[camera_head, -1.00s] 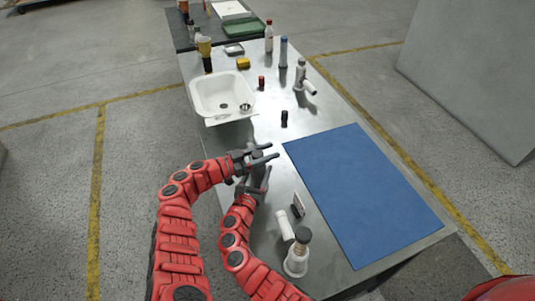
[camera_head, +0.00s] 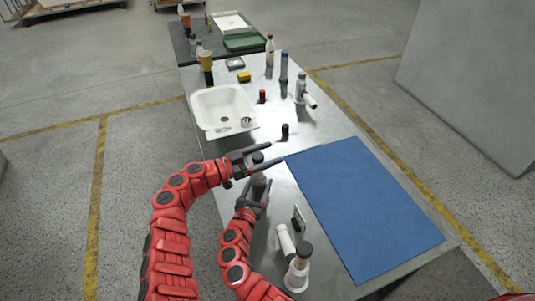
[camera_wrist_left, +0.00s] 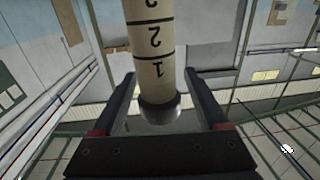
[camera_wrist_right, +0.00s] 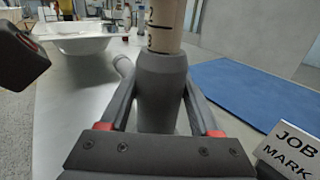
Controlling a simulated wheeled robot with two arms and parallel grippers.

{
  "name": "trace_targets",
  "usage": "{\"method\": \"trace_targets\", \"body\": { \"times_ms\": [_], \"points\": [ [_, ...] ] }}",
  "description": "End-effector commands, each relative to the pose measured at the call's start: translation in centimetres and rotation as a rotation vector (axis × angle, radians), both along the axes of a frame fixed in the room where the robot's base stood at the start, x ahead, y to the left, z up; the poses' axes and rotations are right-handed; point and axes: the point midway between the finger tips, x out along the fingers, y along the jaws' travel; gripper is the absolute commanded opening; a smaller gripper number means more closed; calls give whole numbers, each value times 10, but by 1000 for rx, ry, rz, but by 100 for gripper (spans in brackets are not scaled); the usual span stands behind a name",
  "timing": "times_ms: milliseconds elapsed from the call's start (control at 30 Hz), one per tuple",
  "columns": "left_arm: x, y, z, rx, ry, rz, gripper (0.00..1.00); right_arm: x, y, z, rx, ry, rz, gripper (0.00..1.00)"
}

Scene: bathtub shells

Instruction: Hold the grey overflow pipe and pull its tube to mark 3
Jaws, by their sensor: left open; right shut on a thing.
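The grey overflow pipe (camera_wrist_right: 162,85) stands upright in the right wrist view, with its pale tube (camera_wrist_right: 166,25) rising out of its top. My right gripper (camera_head: 258,198) is shut on the pipe's grey body. In the left wrist view the tube (camera_wrist_left: 150,40) shows marks 1, 2 and part of 3, with 1 closest to its dark end cap (camera_wrist_left: 160,108). My left gripper (camera_head: 270,152) is open above the right one, its fingers either side of the cap with gaps.
A JOB MARK sign (camera_wrist_right: 288,150) stands beside the right gripper. A white fitting with a side branch (camera_head: 297,270) stands near the front edge. A blue mat (camera_head: 365,205) lies to the right. A white basin (camera_head: 222,108), a small dark cylinder (camera_head: 285,131) and several bottles stand farther back.

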Motion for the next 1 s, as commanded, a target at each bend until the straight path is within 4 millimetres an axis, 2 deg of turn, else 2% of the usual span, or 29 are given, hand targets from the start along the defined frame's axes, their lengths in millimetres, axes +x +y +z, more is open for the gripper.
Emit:
{"method": "trace_targets", "body": {
  "times_ms": [167,267,500,700,1000],
  "points": [
    [-3,8,-1,2,1,2,76,0,-1,-2,-2,4,-2,0],
    [-10,23,-3,4,4,1,76,0,-1,-2,-2,4,-2,0],
    [-31,73,-3,4,3,3,76,0,-1,-2,-2,4,-1,0],
    [-43,102,0,0,-1,1,76,0,-1,-2,-1,4,-1,0],
    [-47,111,0,-1,-1,1,76,-1,0,-2,-1,4,0,0]
  ]
}}
